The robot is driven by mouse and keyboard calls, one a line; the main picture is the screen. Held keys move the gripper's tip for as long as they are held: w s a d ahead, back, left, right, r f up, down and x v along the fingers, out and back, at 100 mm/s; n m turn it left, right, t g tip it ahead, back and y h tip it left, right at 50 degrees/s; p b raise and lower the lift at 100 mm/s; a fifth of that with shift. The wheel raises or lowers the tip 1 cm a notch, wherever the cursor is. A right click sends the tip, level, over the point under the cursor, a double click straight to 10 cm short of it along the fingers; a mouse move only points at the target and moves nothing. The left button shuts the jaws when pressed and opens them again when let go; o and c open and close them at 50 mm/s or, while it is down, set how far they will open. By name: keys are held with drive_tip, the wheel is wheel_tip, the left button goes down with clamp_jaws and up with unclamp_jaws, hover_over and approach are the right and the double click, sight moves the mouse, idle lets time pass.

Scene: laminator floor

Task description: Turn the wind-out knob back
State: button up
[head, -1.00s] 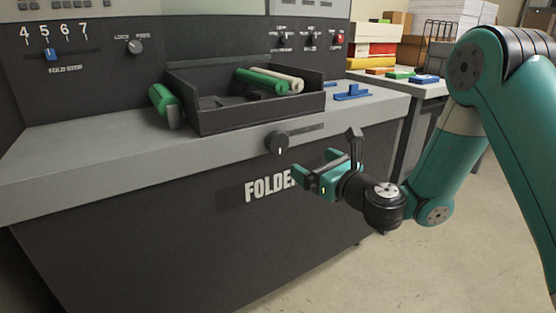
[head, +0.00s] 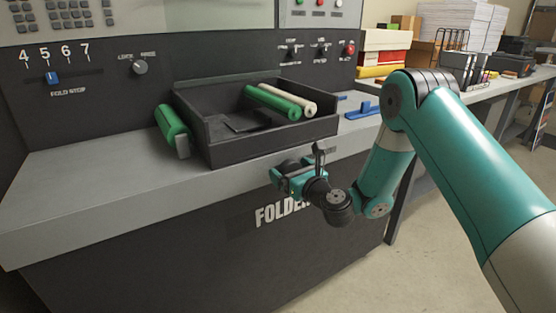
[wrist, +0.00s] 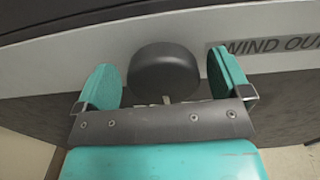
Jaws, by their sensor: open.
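The wind-out knob (wrist: 165,72) is a round black knob on the grey front edge of the folder. In the wrist view it sits between my two teal fingers, with gaps on both sides. A pale mark shows at its lower edge, partly hidden by my gripper's bar. The "WIND OUT" label (wrist: 265,46) is right of it. My gripper (head: 285,176) is open at the folder's front edge, the fingers straddling the knob without visibly touching it. In the head view my gripper largely hides the knob.
A black tray (head: 207,130) with green and cream rollers (head: 272,101) stands on the grey ledge above. A green roller (head: 172,122) lies left of the tray. A blue part (head: 362,110) lies to its right. The floor in front is clear.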

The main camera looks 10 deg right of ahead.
drive_tip(key=shift+w, duration=0.35)
drive_tip(key=c, duration=0.9)
